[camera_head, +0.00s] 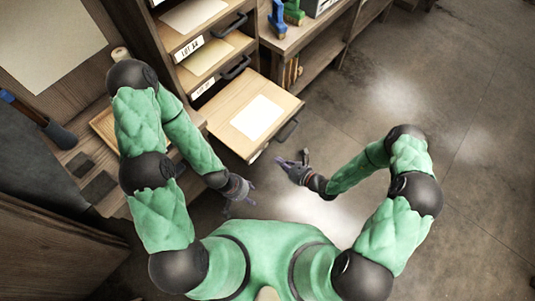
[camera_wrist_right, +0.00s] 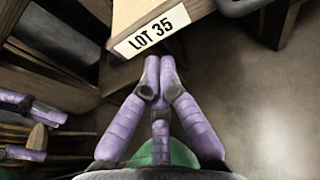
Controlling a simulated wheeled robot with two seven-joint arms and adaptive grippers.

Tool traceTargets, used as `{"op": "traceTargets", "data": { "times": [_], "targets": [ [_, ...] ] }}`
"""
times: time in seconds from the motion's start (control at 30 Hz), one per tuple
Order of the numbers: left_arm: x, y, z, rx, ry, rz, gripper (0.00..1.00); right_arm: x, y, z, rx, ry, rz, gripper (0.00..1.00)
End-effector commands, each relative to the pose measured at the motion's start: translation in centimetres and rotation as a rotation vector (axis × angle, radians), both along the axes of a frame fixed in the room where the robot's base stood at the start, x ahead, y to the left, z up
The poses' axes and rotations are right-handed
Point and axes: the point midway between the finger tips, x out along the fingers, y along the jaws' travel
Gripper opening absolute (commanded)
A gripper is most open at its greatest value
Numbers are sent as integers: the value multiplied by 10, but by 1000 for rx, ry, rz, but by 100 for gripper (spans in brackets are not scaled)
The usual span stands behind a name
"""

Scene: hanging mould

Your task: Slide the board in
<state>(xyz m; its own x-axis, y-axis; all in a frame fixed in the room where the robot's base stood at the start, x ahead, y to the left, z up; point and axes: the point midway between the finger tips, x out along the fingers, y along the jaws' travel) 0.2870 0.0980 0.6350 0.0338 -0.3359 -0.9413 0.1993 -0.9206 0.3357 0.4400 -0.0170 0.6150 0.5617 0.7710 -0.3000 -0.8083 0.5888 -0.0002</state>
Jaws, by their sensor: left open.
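The board (camera_head: 237,122) is a pale wooden slab sticking far out of the cabinet, with a white sheet lying on it. Its front edge carries a dark handle (camera_head: 288,130) and, in the right wrist view, a "LOT 35" label (camera_wrist_right: 152,32). My right gripper (camera_head: 283,161) is just in front of the board's front edge. In the right wrist view its purple fingers (camera_wrist_right: 159,68) are together, empty, with tips just below the label; contact cannot be told. My left gripper (camera_head: 238,206) is open and empty, below the board's near corner; its fingers show at the left of the wrist view (camera_wrist_right: 32,112).
Other boards with handles sit in the cabinet slots above, one labelled "LOT 34" (camera_head: 189,49). A shelf unit with blue and green items (camera_head: 285,16) stands to the right. A workbench with a tray (camera_head: 103,125) is at left. The floor at right is clear.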

Motion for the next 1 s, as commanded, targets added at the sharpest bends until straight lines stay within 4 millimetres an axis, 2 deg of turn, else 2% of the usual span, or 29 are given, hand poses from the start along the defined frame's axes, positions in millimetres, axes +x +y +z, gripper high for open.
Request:
{"op": "traceTargets", "data": {
  "times": [0.17, 0.4, 0.6, 1.0],
  "targets": [
    [0, 0, -12, 0, 0, 0, 55, 16, 26, -11, 1, -2, 7, 0],
    [0, 0, -19, 0, 0, 0, 55, 33, 47, -9, 0, -1, 3, 0],
    [0, 0, -21, 0, 0, 0, 55, 38, 54, -8, 0, 0, 2, 0],
    [0, 0, -21, 0, 0, 0, 55, 39, 53, -8, 0, 0, 1, 0]
  ]
}}
